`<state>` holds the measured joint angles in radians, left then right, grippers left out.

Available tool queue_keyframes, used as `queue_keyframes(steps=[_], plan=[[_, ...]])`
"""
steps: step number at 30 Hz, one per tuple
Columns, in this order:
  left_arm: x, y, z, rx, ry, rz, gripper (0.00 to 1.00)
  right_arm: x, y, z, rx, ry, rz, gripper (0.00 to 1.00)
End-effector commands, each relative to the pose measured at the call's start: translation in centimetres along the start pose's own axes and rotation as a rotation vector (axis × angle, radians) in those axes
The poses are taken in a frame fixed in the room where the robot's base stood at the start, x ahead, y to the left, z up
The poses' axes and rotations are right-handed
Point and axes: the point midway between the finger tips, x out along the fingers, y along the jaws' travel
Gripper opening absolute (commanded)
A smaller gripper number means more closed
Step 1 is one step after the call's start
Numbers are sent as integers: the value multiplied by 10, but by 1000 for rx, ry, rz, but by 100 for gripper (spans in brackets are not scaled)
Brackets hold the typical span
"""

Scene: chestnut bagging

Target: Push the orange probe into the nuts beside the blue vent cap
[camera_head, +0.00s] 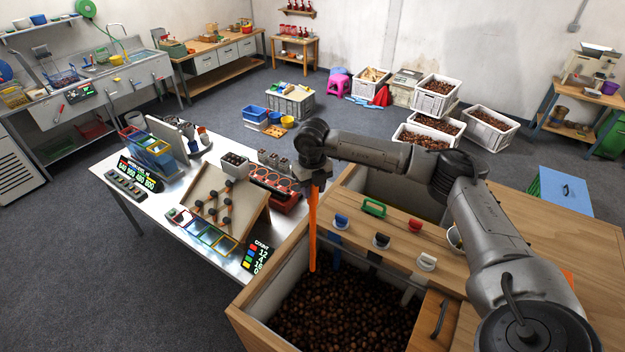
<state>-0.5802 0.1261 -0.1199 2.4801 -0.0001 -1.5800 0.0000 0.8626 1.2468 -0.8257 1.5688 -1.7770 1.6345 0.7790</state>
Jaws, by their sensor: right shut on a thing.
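The orange probe (312,232) hangs nearly upright from my right gripper (314,186), which is shut on its upper end. The probe's lower end shows at the back left of the open bin, near the far edge of the brown nuts (345,315). I cannot tell whether its tip touches them. The blue vent cap (341,219) sits on the wooden top just right of the probe, with a blue strip below it on the bin's inner wall. My left gripper is not in view.
The bin's wooden rim (262,287) borders the nuts. A white table (151,199) with a sorting board stands at left.

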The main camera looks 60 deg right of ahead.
Motion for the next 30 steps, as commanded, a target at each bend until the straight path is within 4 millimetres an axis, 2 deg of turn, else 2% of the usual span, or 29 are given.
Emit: queue_keyframes(steps=[30], plan=[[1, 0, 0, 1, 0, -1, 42, 98, 0, 0, 1, 0, 0, 0]])
